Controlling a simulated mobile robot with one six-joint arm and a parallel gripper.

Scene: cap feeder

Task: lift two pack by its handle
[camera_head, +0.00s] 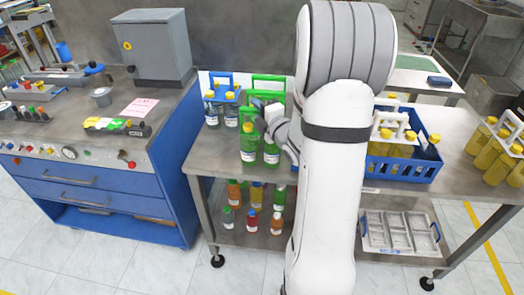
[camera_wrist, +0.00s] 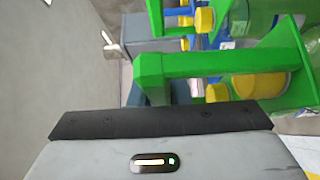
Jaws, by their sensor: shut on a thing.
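The two pack is a green carrier (camera_head: 266,103) with two green bottles (camera_head: 248,143) with yellow caps, near the front edge of the left table. My gripper (camera_head: 262,108) is shut at the carrier's upright green handle, partly hidden by my arm. In the wrist view, the green handle bar (camera_wrist: 205,64) lies close against the dark finger pad (camera_wrist: 160,121), with a yellow cap (camera_wrist: 258,85) beyond it. The bottles hang or stand upright; I cannot tell whether their bases touch the tabletop.
Another green handle (camera_head: 268,79) stands just behind. A blue two-bottle carrier (camera_head: 221,80) is to the left. Small bottles (camera_head: 252,218) stand on the shelf below. A blue crate (camera_head: 405,172) is right of my arm, with yellow bottles (camera_head: 487,155) farther right.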

